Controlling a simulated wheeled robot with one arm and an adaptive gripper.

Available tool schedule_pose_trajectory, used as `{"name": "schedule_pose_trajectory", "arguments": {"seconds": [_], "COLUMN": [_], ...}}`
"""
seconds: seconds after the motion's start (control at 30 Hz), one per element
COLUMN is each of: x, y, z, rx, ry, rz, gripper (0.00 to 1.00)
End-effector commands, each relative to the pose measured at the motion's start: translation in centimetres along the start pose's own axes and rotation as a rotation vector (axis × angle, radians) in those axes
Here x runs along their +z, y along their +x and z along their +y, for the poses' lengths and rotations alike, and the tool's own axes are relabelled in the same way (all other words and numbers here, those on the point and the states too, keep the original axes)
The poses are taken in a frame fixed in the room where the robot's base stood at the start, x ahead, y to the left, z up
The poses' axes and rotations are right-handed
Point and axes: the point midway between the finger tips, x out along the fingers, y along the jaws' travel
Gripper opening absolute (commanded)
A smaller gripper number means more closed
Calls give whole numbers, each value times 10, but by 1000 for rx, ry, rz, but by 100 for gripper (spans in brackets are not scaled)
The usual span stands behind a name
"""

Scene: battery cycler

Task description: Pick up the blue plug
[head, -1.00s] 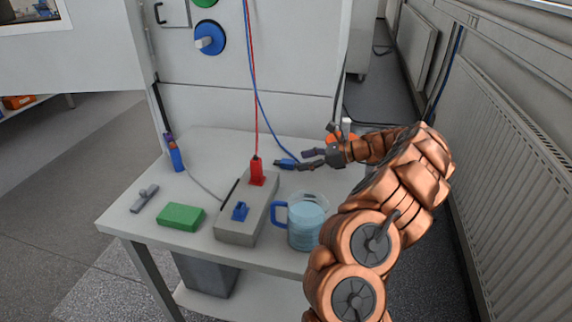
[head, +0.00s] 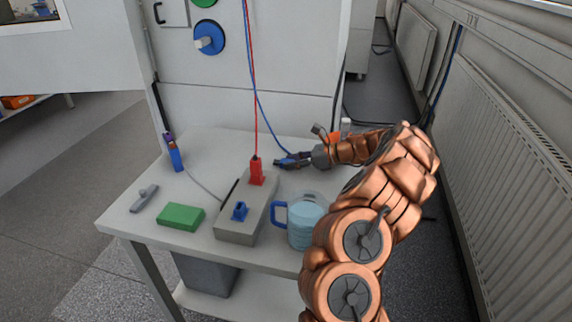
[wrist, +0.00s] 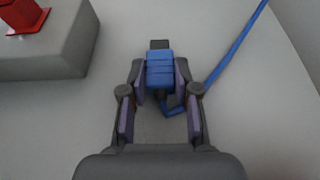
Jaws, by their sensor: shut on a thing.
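The blue plug (wrist: 160,72) sits between the two fingers of my gripper (wrist: 160,80) in the wrist view, with the pads against both its sides. In the head view my gripper (head: 294,161) is low over the table beside the red plug, and the blue plug (head: 288,160) is mostly covered by the fingers. The blue cable (wrist: 236,55) runs from the plug up and to the right in the wrist view. I cannot tell whether the plug still touches the table.
A grey block (head: 236,225) carries a red plug (head: 257,171) and a blue socket (head: 240,211). A jug of water (head: 307,220) stands right of it. A green block (head: 181,216), a grey tool (head: 144,198) and a blue bottle-like item (head: 175,155) lie left. The table's (head: 215,142) back is mostly clear.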

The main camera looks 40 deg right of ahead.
Motion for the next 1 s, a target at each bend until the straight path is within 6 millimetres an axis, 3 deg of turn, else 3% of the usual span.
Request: {"name": "schedule_pose_trajectory", "arguments": {"seconds": [0.13,0.47,1.0], "x": [0,7,84], "y": [0,-3,-35], "z": [0,0,0], "rx": [0,-1,0], "ry": [0,-2,-3], "rz": [0,0,0], "gripper": [0,0,0]}}
